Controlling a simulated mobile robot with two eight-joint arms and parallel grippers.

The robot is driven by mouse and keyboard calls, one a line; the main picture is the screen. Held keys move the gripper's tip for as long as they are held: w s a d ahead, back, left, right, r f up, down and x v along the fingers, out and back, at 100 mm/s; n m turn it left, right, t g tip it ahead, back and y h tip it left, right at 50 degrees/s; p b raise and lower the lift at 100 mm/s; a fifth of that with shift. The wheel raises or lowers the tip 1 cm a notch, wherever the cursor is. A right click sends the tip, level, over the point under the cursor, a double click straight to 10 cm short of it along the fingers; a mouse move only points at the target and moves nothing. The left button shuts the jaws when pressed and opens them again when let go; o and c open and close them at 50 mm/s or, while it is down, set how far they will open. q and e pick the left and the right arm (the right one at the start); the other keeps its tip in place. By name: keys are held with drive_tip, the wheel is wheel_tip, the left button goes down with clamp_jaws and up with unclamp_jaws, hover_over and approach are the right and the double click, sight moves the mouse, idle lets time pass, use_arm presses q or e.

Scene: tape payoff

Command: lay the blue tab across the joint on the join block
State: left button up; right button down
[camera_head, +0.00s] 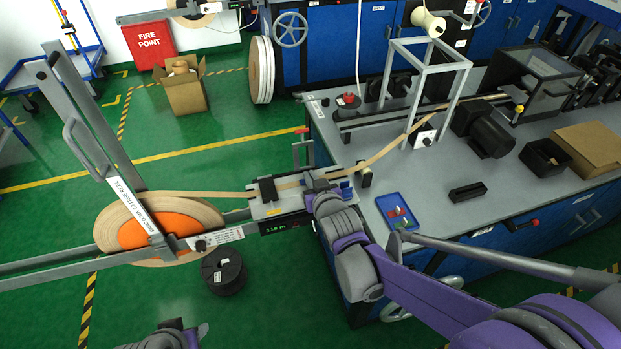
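The join block (275,207) is the light metal block with a dark clamp on top, at the bench's left end; tan tape crosses it. Its joint is too small to make out. My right gripper (312,199) is at the right end of the block, beside the tape. My own wrist hides most of the fingers, so I cannot tell whether they are open or hold anything. I cannot pick out the blue tab for certain. A blue tray (386,201) with small red, white and green pieces lies on the bench. Part of my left arm shows at the bottom edge; its fingers are unclear.
A large tape reel (122,222) with an orange hub stands left of the block, under a metal guard arm. A black spool (223,270) is below it. A grey frame (465,82) and a dark motor (487,132) stand on the bench.

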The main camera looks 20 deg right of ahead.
drive_tip(key=c, duration=1.5)
unclamp_jaws()
drive_tip(key=shift+f, duration=0.15)
drive_tip(key=o, duration=0.4)
drive_tip(key=shift+r, duration=0.2)
drive_tip(key=shift+s+r, duration=0.15)
drive_tip(key=shift+s, duration=0.05)
drive_tip(key=p+v, duration=0.2)
drive_tip(key=v, duration=0.9)
drive_tip(key=s+f+g, duration=0.2)
drive_tip(key=s+g, duration=0.1)
drive_tip(key=s, duration=0.2)
drive_tip(key=s+d+f+g, duration=0.1)
drive_tip(key=s+f+g, duration=0.2)
drive_tip(key=s, duration=0.3)
drive_tip(key=s+d+f+g, duration=0.1)
drive_tip(key=s+f+g, duration=0.1)
drive_tip(key=s, duration=0.4)
drive_tip(key=shift+s+d+f+g, duration=0.25)
drive_tip(key=shift+f+g, duration=0.15)
drive_tip(key=shift+f, duration=0.15)
